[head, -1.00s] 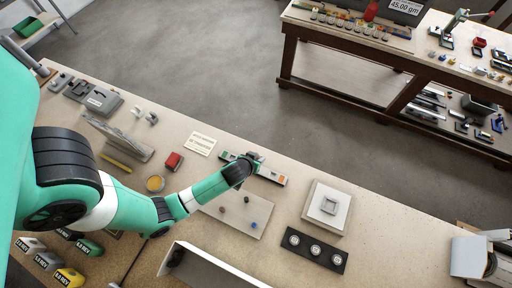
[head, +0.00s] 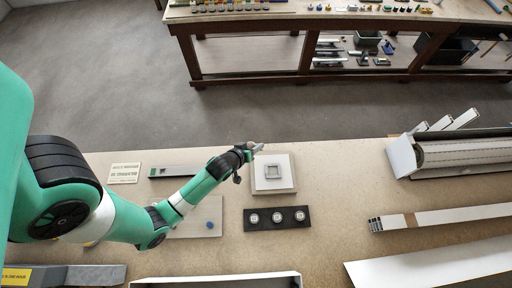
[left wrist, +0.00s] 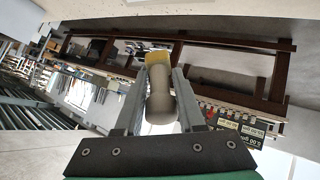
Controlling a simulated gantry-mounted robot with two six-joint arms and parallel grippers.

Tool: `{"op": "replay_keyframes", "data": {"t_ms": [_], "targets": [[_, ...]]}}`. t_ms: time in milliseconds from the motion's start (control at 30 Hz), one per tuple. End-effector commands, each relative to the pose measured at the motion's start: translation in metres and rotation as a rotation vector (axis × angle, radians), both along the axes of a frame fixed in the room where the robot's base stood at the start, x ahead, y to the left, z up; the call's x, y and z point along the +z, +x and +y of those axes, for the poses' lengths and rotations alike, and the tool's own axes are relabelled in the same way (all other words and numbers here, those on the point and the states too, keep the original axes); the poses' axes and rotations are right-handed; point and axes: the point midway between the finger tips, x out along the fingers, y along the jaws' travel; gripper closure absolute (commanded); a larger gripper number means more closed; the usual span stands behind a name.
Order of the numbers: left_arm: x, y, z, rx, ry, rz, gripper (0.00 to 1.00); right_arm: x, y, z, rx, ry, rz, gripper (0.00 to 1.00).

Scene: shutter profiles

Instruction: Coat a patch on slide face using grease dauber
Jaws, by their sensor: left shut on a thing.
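My left gripper (head: 250,151) is at the far left edge of a white square block (head: 285,185) with a small grey square frame (head: 281,172) on it. In the left wrist view the left gripper (left wrist: 161,76) is shut on the grease dauber, whose pale rounded handle (left wrist: 160,103) sits between the fingers. The dauber's yellowish tip (left wrist: 157,59) points away from the gripper. I cannot tell whether it touches anything. No surface is clearly marked as the slide face. My right gripper is not in view.
A black plate with three round pieces (head: 277,218) lies in front of the block. A metal strip (head: 175,171) and a printed card (head: 124,173) lie left. Long white profiles (head: 445,216) and a shutter box (head: 402,157) fill the right. Bench is clear between block and shutter box.

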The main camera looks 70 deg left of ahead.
Motion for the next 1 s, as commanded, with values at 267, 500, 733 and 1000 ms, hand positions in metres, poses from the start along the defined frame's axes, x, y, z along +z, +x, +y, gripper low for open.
{"op": "replay_keyframes", "data": {"t_ms": [267,500,733,1000], "targets": [[-0.011,0.0,0.0,0.0,-0.001,-0.004,1.0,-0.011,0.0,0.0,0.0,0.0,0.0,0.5],[-0.042,0.0,0.0,-0.001,-0.001,-0.003,1.0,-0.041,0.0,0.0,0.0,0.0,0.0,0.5],[-0.051,0.0,0.0,-0.001,0.0,-0.003,1.0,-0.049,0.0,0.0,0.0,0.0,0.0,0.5],[-0.049,0.007,0.001,-0.011,-0.001,-0.005,1.0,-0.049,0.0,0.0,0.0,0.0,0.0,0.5]]}}
